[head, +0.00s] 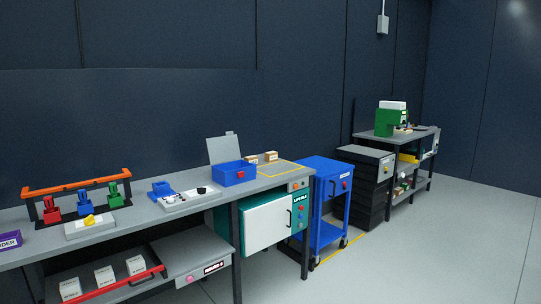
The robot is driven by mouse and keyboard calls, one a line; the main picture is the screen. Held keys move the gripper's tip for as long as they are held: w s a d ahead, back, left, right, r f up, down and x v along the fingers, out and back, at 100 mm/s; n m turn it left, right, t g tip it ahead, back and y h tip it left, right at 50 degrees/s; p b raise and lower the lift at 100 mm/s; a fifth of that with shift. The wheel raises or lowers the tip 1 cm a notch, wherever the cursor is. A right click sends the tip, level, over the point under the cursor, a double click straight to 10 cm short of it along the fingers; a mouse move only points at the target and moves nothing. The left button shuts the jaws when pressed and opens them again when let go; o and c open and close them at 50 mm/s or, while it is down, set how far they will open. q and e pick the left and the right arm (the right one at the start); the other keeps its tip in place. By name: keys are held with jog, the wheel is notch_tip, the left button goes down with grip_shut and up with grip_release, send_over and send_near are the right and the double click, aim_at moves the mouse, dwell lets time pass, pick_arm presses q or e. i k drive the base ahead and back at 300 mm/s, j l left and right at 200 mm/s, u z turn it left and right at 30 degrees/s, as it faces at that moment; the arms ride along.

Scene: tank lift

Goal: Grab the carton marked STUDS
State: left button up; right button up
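Several white cartons stand in a row on the lower shelf of the long bench, at the bottom left of the head view: a left one (70,289), a middle one (104,275) and a right one (136,265). Each has small print that I cannot read, so I cannot tell which one is marked STUDS. Two small brown boxes, one at the back (251,160) and one further right (271,156), lie on the bench top; their marks are also unreadable. Neither of my grippers is in view.
A red-orange bar (122,286) runs along the shelf front before the white cartons. The bench top (150,214) holds a coloured clamp rack, a blue bin (234,173) and a purple box (9,240). A blue cart (324,168) stands right of the bench. Floor at right is clear.

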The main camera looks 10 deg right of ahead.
aim_at(269, 157)
jog(key=i+l, duration=0.35)
jog(key=i, duration=0.15)
jog(key=i+l, duration=0.35)
jog(key=i, duration=0.2)
jog(key=i+l, duration=0.35)
jog(key=i, duration=0.15)
jog(key=i+l, duration=0.4)
jog(key=i, duration=0.15)
